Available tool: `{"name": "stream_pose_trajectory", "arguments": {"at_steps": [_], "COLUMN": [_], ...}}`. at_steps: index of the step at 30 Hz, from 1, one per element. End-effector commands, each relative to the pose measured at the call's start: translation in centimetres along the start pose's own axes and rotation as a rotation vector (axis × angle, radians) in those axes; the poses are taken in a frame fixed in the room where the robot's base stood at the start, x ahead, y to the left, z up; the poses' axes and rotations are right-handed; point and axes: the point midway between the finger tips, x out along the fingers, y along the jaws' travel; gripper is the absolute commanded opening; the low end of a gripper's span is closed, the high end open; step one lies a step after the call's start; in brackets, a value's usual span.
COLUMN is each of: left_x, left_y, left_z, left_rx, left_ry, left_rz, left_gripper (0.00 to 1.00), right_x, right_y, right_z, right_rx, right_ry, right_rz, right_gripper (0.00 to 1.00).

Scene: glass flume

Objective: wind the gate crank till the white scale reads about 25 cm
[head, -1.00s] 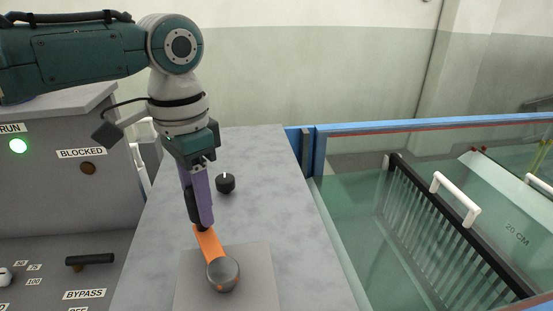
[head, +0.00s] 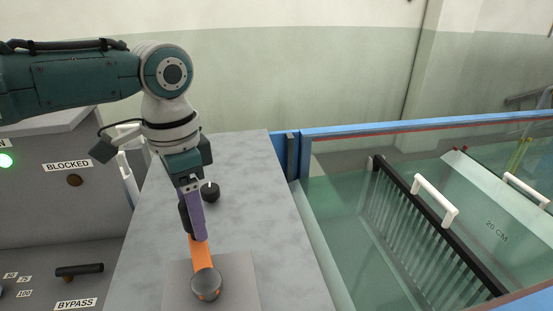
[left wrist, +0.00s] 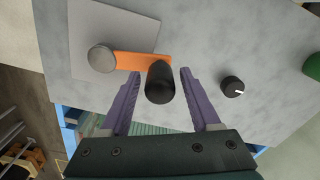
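The gate crank is an orange arm (head: 201,252) with a round grey hub (head: 206,285) on a grey plate. Its black handle (left wrist: 160,82) stands at the arm's far end. In the left wrist view the orange arm (left wrist: 140,60) runs left from the handle to the hub (left wrist: 102,59). My left gripper (head: 193,222) reaches down to the handle. Its purple fingers (left wrist: 160,95) stand open on either side of the handle, with a narrow gap at each side. A "20 CM" mark (head: 497,231) is on a pale panel in the flume. I see no scale pointer. My right gripper is out of view.
A black dial (head: 210,192) stands on the grey bench top (head: 245,170) behind the crank. A control box (head: 60,200) with a lit green lamp is at left. The blue-rimmed glass flume (head: 400,130) at right holds a black rack (head: 430,225) with a white handle (head: 435,200).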

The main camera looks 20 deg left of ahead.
Motion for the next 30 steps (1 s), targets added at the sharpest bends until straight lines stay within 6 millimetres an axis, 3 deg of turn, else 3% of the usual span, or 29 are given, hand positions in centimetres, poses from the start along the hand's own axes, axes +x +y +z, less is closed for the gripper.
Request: {"name": "stream_pose_trajectory", "arguments": {"at_steps": [11,24,30], "left_x": [-0.6,-8.4,-9.9], "left_y": [0.0,-0.1,0.0], "left_z": [-0.1,0.0,0.0], "left_rx": [0.000,0.000,-0.001], "left_ry": [0.002,0.002,0.000], "left_rz": [-0.001,-0.003,0.000], "left_gripper": [0.69,0.69,0.69], "right_x": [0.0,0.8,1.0], "right_y": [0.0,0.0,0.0], "right_z": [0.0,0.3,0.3], "right_rx": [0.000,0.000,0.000], "right_ry": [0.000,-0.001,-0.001], "right_rz": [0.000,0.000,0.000], "right_gripper": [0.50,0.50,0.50]}}
